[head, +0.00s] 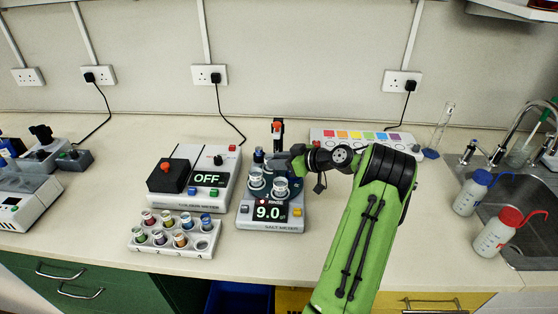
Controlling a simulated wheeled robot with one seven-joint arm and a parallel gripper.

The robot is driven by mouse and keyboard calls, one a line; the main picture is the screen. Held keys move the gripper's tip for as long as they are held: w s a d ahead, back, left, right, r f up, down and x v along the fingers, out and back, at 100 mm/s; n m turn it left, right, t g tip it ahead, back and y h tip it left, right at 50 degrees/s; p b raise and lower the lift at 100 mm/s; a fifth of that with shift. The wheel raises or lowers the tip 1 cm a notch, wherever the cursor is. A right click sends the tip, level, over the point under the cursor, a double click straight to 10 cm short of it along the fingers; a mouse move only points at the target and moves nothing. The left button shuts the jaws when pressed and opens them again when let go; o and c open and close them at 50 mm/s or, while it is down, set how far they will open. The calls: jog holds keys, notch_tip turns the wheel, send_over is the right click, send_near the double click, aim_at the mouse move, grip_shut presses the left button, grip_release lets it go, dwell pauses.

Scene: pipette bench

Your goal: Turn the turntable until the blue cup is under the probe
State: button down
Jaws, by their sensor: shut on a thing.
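The turntable (268,196) sits on top of the salt meter (270,226), whose display reads 9.0. Two clear cups with pale rims stand on it, one at the left (256,178) and one at the front right (280,187). A small dark-blue item (258,155) shows behind the left cup; I cannot tell whether it is the blue cup. The probe (277,130), with a red top, stands at the back of the meter; its lower end is hidden. My gripper (281,163) reaches in from the right, shut at the turntable's back right. Its grip is too small to make out.
A meter reading OFF (210,179) stands left of the salt meter. A rack of coloured vials (170,249) is in front of it. A colour-patch panel (362,136) lies behind my arm. Wash bottles (497,232) and a sink are at right. Bare counter lies right of my arm.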

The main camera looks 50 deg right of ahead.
jog(key=shift+w+d+r+n+g+y+p, duration=0.15)
jog(key=shift+n+g+y+p, duration=0.2)
jog(key=shift+n+y+p, duration=0.7)
jog(key=shift+s+d+n+g+y+p, duration=0.15)
jog(key=shift+n+g+y+p, duration=0.2)
jog(key=shift+n+y+p, duration=0.65)
jog(key=shift+w+d+n+g+y+p, duration=0.15)
jog(key=shift+n+g+y+p, duration=0.2)
jog(key=shift+n+g+y, duration=0.75)
jog(key=shift+n+y, duration=0.15)
jog(key=c, duration=0.8)
grip_release()
notch_tip(320, 180, up, 10)
jog(key=shift+f+p, duration=0.1)
jog(key=shift+p, duration=0.5)
